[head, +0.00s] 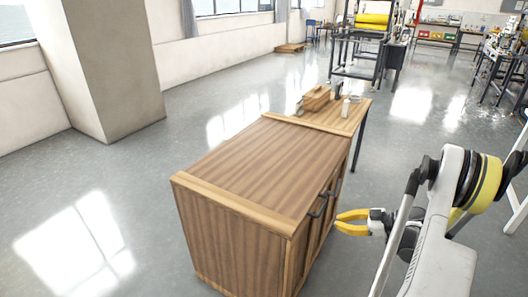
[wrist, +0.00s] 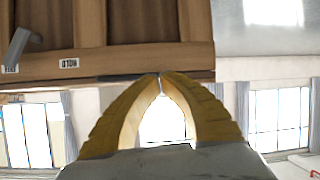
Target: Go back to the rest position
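My gripper (head: 350,222), with yellow fingers, hangs in free air to the right of the wooden cabinet (head: 245,160) in the head view. It is apart from the cabinet's handled front. In the wrist view my gripper (wrist: 159,76) has its curved fingers meeting at the tips, with an empty arch between them. It holds nothing.
A wooden table (head: 345,121) joins the cabinet's far end, with wooden blocks (head: 316,98) and a white bottle (head: 345,106) on it. A square pillar (head: 100,65) stands left. A rack with a yellow roll (head: 372,20) stands behind. Grey floor is open around the cabinet.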

